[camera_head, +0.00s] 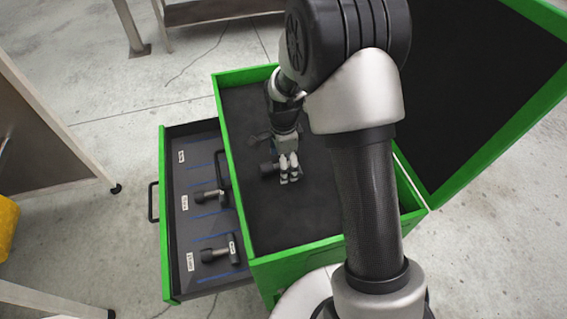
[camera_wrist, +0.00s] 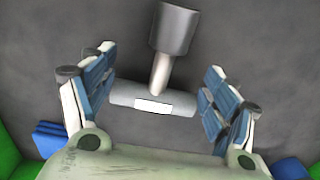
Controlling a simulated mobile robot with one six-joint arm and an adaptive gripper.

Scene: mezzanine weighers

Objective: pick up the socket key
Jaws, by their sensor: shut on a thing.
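The socket key (camera_wrist: 172,32) is a grey T-shaped tool with a thick round socket, a thin shank and a crossbar with a white label. In the wrist view its crossbar lies between the two fingers of my gripper (camera_wrist: 155,104), one finger at each end. In the head view my gripper (camera_head: 288,168) is low over the dark floor of the green cart's top tray (camera_head: 290,215), and the dark socket end of the key (camera_head: 266,169) sticks out to its left. My gripper is shut on the key. Whether the key touches the tray floor cannot be told.
An open drawer (camera_head: 180,215) with labelled places holds two similar keys, one in the middle (camera_head: 208,197) and one at the front (camera_head: 220,252). Its back place looks empty. The cart's raised lid (camera_head: 480,80) stands at right. The tray floor in front is clear.

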